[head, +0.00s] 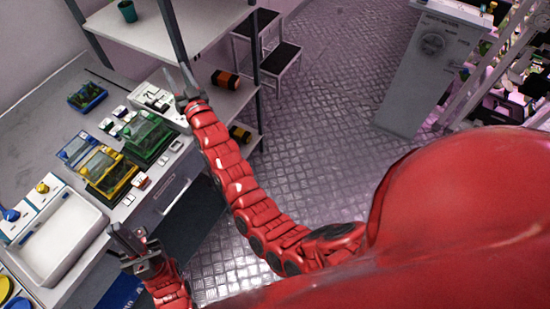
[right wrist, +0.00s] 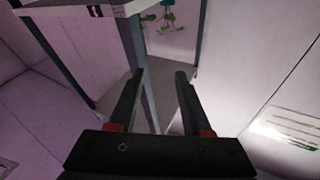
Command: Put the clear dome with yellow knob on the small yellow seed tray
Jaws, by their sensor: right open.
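The yellow seed tray (head: 121,188) stands on the bench at left in the head view, with green and dark contents. A clear, box-like cover seems to sit over it, but I cannot make out a yellow knob. A blue tray (head: 68,157) with a clear cover is beside it, and a green tray (head: 147,153) with a cover is further right. My left gripper (head: 128,238) is over the bench front near the sink, apart from the trays; its jaw opening is unclear. My right gripper (head: 184,82) is open and empty, above the bench's far right end near the shelf.
A white sink (head: 92,222) with blue and yellow knobs is left of the trays. Another blue tray (head: 88,97) lies at the back. A shelf rack (head: 180,38) with a post stands beyond my right gripper. Small white items surround the trays.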

